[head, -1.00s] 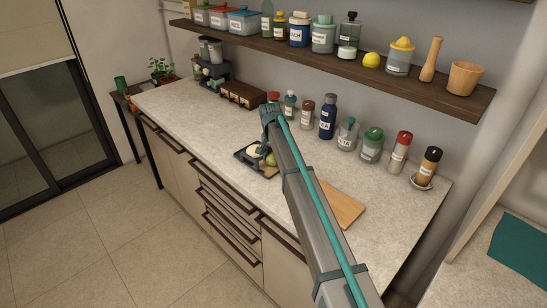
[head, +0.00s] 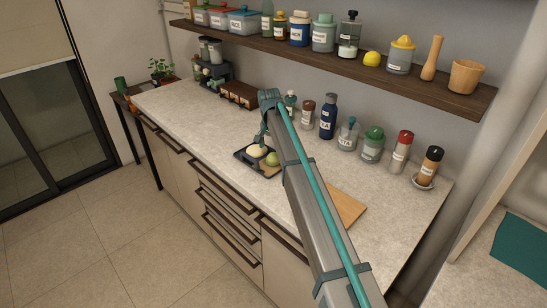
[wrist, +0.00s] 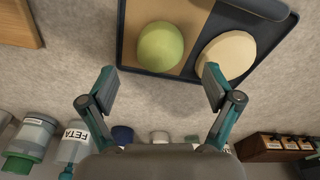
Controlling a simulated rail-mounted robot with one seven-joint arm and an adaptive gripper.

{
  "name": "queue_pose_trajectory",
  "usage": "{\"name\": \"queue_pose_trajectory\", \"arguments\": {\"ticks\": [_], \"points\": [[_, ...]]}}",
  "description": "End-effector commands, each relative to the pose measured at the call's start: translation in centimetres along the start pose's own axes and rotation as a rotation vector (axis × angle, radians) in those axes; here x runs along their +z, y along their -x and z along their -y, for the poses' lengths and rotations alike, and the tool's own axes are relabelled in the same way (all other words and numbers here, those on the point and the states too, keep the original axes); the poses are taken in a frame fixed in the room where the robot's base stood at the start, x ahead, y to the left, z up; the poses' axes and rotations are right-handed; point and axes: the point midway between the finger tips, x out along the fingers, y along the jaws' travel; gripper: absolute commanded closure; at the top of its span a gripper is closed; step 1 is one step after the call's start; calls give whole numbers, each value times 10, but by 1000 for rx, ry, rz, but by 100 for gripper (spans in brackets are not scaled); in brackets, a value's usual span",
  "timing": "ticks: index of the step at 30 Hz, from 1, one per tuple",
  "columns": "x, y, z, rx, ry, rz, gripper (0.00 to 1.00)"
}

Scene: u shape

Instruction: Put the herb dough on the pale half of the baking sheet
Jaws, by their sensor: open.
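The herb dough, a smooth green ball (wrist: 160,47), rests on the tan half of the dark-rimmed baking sheet (wrist: 142,70) in the wrist view. It also shows in the head view (head: 272,159). A cream-coloured dough round (wrist: 228,54) sits beside it, on the other, greyer half. My gripper (wrist: 158,82) is open and empty, its fingers spread to either side of the green ball's line and short of it. In the head view my gripper (head: 262,138) is above the back of the sheet; my arm hides part of the counter.
A wooden board (head: 345,207) lies on the counter right of the sheet. Several jars and bottles, including a blue one (head: 328,117), line the wall behind. A brown drawer box (head: 238,95) stands at the back. The counter left of the sheet is clear.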

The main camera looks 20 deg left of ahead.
Motion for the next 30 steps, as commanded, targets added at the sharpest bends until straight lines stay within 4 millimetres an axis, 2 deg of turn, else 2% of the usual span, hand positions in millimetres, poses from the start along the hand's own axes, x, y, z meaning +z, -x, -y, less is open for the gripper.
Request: {"name": "queue_pose_trajectory", "arguments": {"ticks": [6, 12, 18, 30], "points": [[0, 40, 0, -1, 0, -1, 11], [0, 63, 0, 0, 0, 0, 11], [0, 70, 0, 0, 0, 0, 11], [1, 68, 0, 3, 5, 0, 11]]}}
